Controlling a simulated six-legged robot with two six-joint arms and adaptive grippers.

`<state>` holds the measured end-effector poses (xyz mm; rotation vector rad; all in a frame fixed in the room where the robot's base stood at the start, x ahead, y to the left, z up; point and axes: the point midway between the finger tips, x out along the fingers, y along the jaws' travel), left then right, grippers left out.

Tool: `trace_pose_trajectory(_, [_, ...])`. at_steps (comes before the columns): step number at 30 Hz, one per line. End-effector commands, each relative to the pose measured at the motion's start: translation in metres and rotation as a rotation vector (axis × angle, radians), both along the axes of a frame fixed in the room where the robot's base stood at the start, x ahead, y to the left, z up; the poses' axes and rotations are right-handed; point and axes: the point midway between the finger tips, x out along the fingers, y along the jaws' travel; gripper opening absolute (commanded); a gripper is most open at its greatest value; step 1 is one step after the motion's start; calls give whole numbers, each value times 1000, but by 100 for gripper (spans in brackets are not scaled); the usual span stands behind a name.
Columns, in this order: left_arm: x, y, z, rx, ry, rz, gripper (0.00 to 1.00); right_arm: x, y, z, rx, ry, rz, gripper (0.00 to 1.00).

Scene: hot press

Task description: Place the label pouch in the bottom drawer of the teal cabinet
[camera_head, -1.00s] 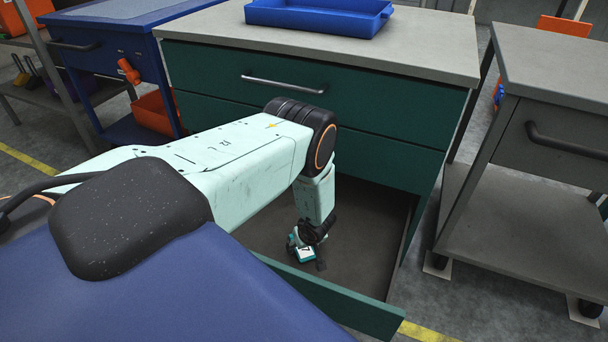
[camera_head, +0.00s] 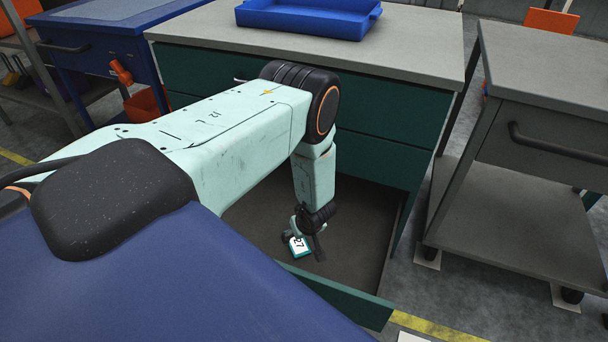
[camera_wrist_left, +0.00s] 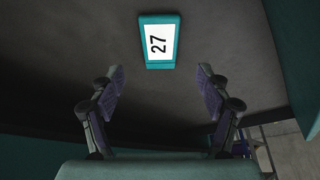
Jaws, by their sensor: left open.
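The label pouch (camera_head: 299,247) is a small teal piece with a white face marked 27. It lies on the dark floor of the open bottom drawer (camera_head: 352,240) of the teal cabinet (camera_head: 385,110). In the left wrist view the pouch (camera_wrist_left: 159,42) lies flat beyond the fingertips, apart from them. My left gripper (camera_wrist_left: 160,82) is open and empty, its two fingers spread wide. In the head view my left gripper (camera_head: 308,228) is low inside the drawer, just over the pouch and partly covering it. My right gripper is not in view.
A blue tray (camera_head: 308,20) sits on the cabinet's grey top. A grey cart (camera_head: 530,150) stands to the right, and a blue workbench (camera_head: 100,65) to the left. The drawer's front panel (camera_head: 340,298) rises near my arm. The rest of the drawer floor looks bare.

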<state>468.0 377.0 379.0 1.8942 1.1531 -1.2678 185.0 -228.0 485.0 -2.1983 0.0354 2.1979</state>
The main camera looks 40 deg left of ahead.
Motion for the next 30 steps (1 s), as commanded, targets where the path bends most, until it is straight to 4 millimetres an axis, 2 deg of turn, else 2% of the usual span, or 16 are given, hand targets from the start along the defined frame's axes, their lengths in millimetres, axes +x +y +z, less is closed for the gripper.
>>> trace_pose_trajectory(1, [-1,-3,13,0,0,-2,76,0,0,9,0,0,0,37])
trace_pose_trajectory(3, [-3,-7,22,1,-1,-2,76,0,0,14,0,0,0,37])
trace_pose_trajectory(9, [-7,-14,41,0,0,-2,76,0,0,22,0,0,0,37])
trace_pose_trajectory(30, [-10,-13,47,1,0,1,76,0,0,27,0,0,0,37])
